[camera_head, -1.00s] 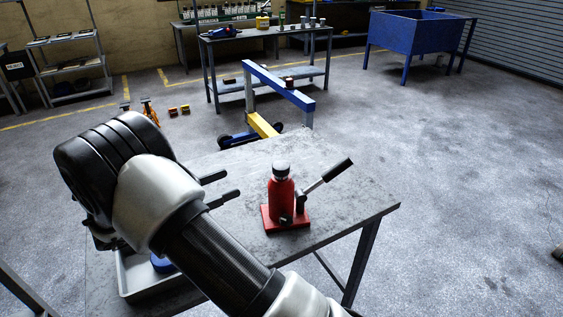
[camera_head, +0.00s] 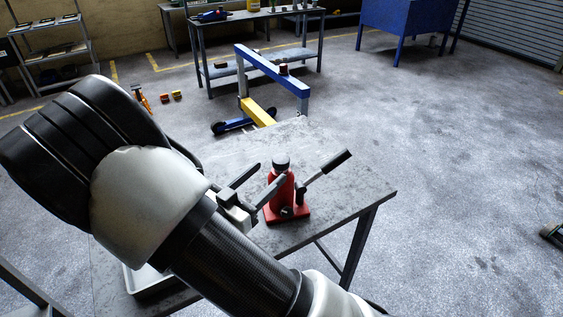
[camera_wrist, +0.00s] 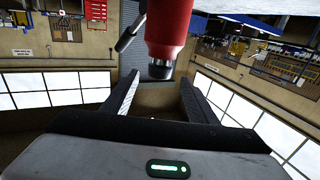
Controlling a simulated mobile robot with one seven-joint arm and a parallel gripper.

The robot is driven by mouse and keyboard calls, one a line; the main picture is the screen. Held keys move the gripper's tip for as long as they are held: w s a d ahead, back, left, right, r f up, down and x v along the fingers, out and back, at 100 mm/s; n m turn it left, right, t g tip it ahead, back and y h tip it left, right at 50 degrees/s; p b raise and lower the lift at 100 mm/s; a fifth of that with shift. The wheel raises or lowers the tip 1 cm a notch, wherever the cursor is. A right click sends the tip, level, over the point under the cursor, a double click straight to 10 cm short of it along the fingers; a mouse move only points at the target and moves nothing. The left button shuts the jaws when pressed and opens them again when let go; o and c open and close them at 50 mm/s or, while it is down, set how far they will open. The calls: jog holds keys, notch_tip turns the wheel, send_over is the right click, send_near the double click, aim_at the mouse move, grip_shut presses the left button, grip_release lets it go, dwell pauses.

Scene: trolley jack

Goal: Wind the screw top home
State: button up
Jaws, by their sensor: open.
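The red bottle jack (camera_head: 280,196) stands upright on its red base on the grey table, its handle (camera_head: 330,172) slanting up to the right. Its dark screw top (camera_head: 281,162) sits at the upper end. My gripper (camera_head: 271,172) is open and empty, just left of the jack, with its fingers pointing towards the top. In the wrist view the jack (camera_wrist: 168,28) hangs upside down, and the dark top (camera_wrist: 160,70) shows between the open fingertips of my gripper (camera_wrist: 159,77). I cannot tell whether a finger touches it.
The table (camera_head: 350,205) is clear to the right of the jack. A pale tray (camera_head: 150,284) lies partly hidden under my arm at the table's left. Beyond stand a blue and yellow hoist (camera_head: 272,72), a workbench (camera_head: 258,55) and a blue tub (camera_head: 405,25).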

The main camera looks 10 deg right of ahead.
aim_at(281, 158)
jog(key=x, duration=0.7)
jog(key=shift+w, duration=0.1)
jog(key=c, duration=1.1)
jog(key=shift+o, duration=0.2)
jog(key=shift+d+m+g+h, duration=0.1)
jog(key=shift+m+g+h, duration=0.3)
jog(key=shift+g, duration=0.1)
jog(key=m+g+h, duration=0.2)
jog(key=m+g, duration=0.1)
jog(key=g, duration=0.1)
jog(key=shift+f, duration=0.1)
jog(key=m+g, duration=0.1)
jog(key=g, duration=0.1)
jog(key=m+g+h+b, duration=0.1)
jog(key=m+g, duration=0.1)
jog(key=g, duration=0.1)
jog(key=shift+f+m+g+h, duration=0.1)
jog(key=shift+m+g+h, duration=0.2)
jog(key=shift+m+g+b, duration=0.95)
jog(key=shift+m+g, duration=1.05)
jog(key=shift+g, duration=1.1)
jog(key=shift+r+g+y, duration=0.3)
jog(key=shift+y, duration=0.1)
